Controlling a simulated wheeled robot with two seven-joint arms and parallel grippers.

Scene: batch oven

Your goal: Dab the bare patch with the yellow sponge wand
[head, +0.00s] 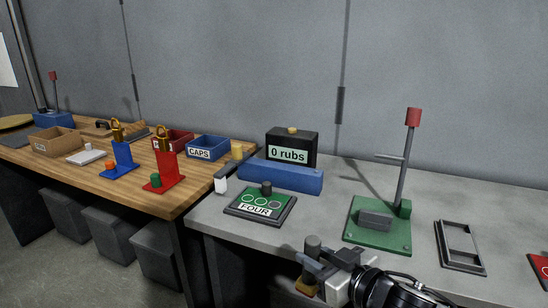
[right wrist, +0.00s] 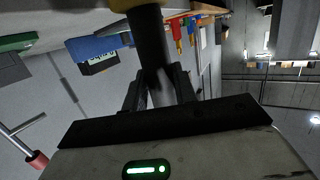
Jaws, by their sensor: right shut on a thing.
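My right gripper (head: 322,262) is at the front edge of the grey bench in the head view. It is shut on the dark upright handle of the yellow sponge wand (head: 312,243). The wand's yellow end (head: 307,288) points down below the fingers, in front of the bench edge. In the right wrist view the dark handle (right wrist: 151,42) stands between the fingers, with yellow (right wrist: 130,4) at the picture's top edge. I cannot make out the bare patch in either view. My left gripper is not in view.
A black box reading "0 rubs" (head: 291,141) stands behind a long blue block (head: 280,176). A board marked "FOUR" (head: 243,212) lies in front. A green base (head: 365,234) with a red-topped post and a dark frame (head: 477,262) lie right.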

